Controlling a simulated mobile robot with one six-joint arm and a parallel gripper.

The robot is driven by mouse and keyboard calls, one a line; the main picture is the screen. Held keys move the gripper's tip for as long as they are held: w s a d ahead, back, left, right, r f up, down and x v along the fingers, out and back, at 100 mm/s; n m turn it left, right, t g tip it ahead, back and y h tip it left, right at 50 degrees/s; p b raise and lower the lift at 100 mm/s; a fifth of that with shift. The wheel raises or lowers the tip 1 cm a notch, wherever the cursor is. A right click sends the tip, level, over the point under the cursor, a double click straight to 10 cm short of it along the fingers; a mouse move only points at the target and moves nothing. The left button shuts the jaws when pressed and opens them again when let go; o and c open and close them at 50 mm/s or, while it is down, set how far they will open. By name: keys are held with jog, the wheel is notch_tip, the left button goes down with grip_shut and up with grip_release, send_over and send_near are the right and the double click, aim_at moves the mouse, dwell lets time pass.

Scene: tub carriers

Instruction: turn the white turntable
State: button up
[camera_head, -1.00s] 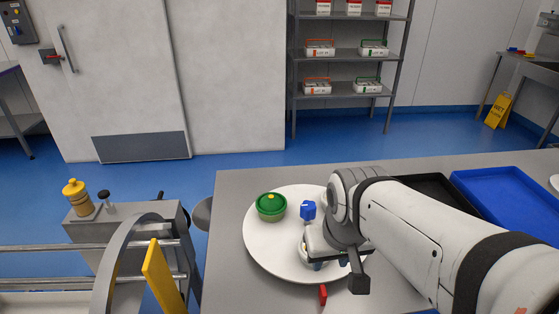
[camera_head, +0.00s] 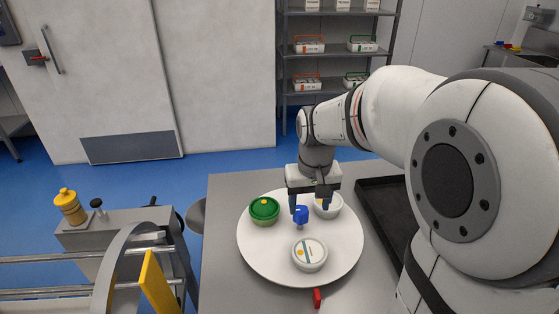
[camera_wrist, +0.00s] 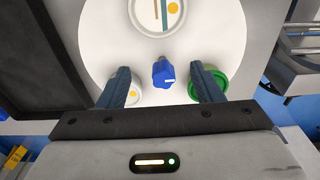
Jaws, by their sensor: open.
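The white turntable (camera_head: 342,262) is a round disc on the grey table. A blue knob (camera_head: 300,215) stands up at its middle. A green-lidded tub (camera_head: 264,209) sits on it at the back left, a white-lidded tub (camera_head: 309,254) at the front, and another white tub (camera_head: 328,206) at the back right, partly hidden by my gripper. My gripper (camera_head: 311,208) points down over the back of the disc, fingers apart. In the wrist view the blue knob (camera_wrist: 163,72) shows between and beyond the open fingertips, with nothing held. I cannot tell whether the fingers touch it.
A black tray (camera_head: 381,215) lies to the right on the table, partly hidden by my arm. A red piece (camera_head: 317,298) is at the disc's front edge. A grey machine with a yellow bottle (camera_head: 69,206) stands at the left.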

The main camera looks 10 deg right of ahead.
jog(key=p, duration=0.1)
send_over(301, 210)
notch_tip(301, 210, down, 2)
jog(key=shift+g, duration=0.4)
jog(key=shift+f, duration=0.25)
notch_tip(301, 210, down, 7)
jog(key=shift+f+p, duration=0.2)
jog(key=shift+p, duration=0.15)
jog(key=shift+c, duration=0.6)
grip_shut()
jog(key=shift+d, duration=0.2)
jog(key=shift+a, duration=0.15)
